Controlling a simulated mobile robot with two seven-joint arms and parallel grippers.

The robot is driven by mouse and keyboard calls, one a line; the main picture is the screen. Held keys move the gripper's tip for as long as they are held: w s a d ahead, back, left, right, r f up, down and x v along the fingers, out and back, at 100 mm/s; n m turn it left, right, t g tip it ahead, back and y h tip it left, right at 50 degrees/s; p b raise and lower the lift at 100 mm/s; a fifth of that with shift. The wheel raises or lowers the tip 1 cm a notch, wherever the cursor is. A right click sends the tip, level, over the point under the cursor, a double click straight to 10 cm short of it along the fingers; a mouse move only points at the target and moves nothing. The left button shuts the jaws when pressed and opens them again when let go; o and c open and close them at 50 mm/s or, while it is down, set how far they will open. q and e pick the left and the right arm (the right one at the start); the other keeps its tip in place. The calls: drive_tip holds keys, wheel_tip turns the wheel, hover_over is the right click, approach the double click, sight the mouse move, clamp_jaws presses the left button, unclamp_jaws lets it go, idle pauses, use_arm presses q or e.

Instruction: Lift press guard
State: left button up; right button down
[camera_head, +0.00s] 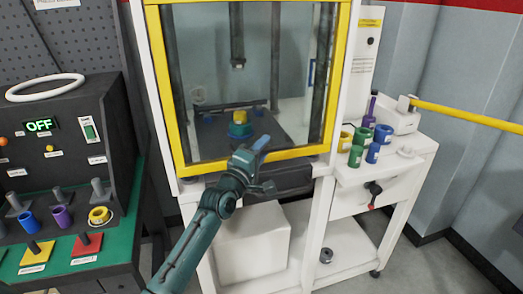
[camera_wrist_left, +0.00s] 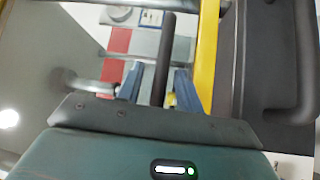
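The press guard (camera_head: 250,154) is a clear panel in a yellow frame on the front of the white press, and it is down. Its yellow edge also shows in the left wrist view (camera_wrist_left: 207,55). My left gripper (camera_head: 262,158) is at the guard's lower edge, right of its middle. In the left wrist view its blue fingers (camera_wrist_left: 158,88) stand apart, with a dark bar (camera_wrist_left: 166,50), seemingly the guard's handle, between them. I see gaps beside the bar; contact is not clear. My right gripper is not in view.
Behind the guard, a yellow, green and blue stack (camera_head: 239,124) stands inside the press. Several coloured cups (camera_head: 362,136) stand on the white side table (camera_head: 405,152) at right. A dark control box (camera_head: 62,130) reading OFF is at left. A yellow bar (camera_head: 465,114) extends at right.

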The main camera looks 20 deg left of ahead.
use_arm(q)
drive_tip(key=shift+c, duration=0.3)
clamp_jaws()
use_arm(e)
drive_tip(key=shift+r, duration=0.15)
